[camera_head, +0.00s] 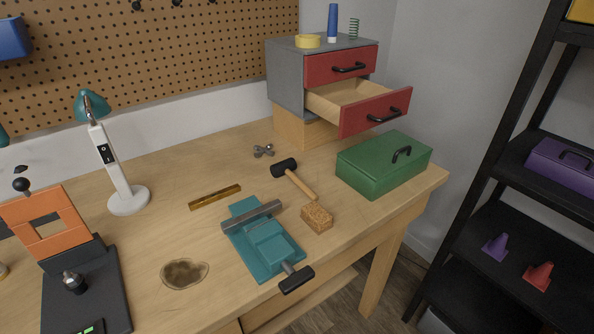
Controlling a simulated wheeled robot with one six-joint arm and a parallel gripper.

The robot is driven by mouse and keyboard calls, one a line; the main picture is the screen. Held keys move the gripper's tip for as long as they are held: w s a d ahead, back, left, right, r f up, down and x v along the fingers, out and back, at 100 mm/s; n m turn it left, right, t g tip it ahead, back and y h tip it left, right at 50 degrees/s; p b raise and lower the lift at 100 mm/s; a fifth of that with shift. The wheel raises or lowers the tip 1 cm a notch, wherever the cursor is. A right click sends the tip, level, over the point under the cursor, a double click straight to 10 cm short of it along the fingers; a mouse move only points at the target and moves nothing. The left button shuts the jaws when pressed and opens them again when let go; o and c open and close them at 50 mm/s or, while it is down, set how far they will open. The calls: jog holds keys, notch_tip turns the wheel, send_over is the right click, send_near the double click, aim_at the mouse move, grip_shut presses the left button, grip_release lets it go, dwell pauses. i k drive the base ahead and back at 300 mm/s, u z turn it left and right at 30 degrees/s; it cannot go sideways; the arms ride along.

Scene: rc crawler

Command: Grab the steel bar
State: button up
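A grey metal bar (252,216) lies crosswise on the teal vise (268,248), near its far end. I cannot tell whether it rests there loose or is clamped in the jaws. The vise sits near the front edge of the workbench, with a black handle (296,281) at its near end. My gripper is not in this view.
A brass-coloured bar (215,197) lies left of the vise. A mallet (290,174) and a cork-like block (317,217) are to the right. A green toolbox (372,170) and a cabinet with an open drawer (373,112) stand behind. A lamp (127,199) and orange device (40,222) stand left.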

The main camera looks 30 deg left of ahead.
aim_at(228, 228)
jog(key=u, duration=1.45)
jog(key=k, duration=0.4)
jog(key=u, duration=0.85)
jog(key=i, duration=0.45)
jog(key=z, duration=0.2)
